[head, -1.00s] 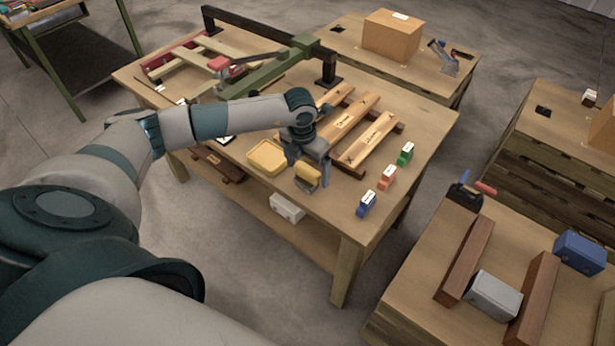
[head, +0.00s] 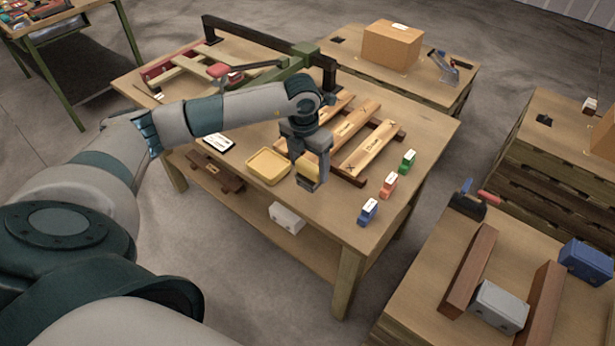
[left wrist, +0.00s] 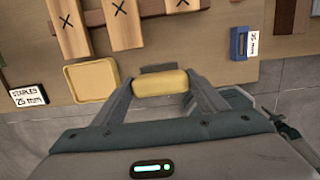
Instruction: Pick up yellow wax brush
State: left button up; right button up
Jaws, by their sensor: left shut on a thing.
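The yellow wax brush (head: 308,171) is between the fingers of my left gripper (head: 308,178), above the front part of the wooden workbench (head: 330,220). In the left wrist view the brush (left wrist: 160,83) shows as a rounded yellow block, with a finger of the left gripper (left wrist: 160,88) at each end. A dark grey part shows just beyond it. The left gripper is shut on the brush. Whether the brush touches the bench cannot be told.
A shallow yellow tray (head: 268,166) lies left of the gripper. Marked wooden planks (head: 368,150) lie behind it. Blue (head: 367,212), orange (head: 388,185) and green (head: 408,162) boxes stand to the right. A green-and-black bar (head: 270,75) spans the back.

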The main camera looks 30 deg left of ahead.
pick_arm(q)
jog(key=d+r+b, duration=0.3)
jog(key=d+r, duration=0.3)
jog(key=d, duration=0.5)
jog(key=shift+w+d+r+b, duration=0.15)
jog(key=shift+w+r+b, duration=0.1)
jog(key=shift+b, duration=0.15)
jog(key=o, duration=0.5)
jog(key=shift+f, duration=0.1)
jog(key=c, duration=0.3)
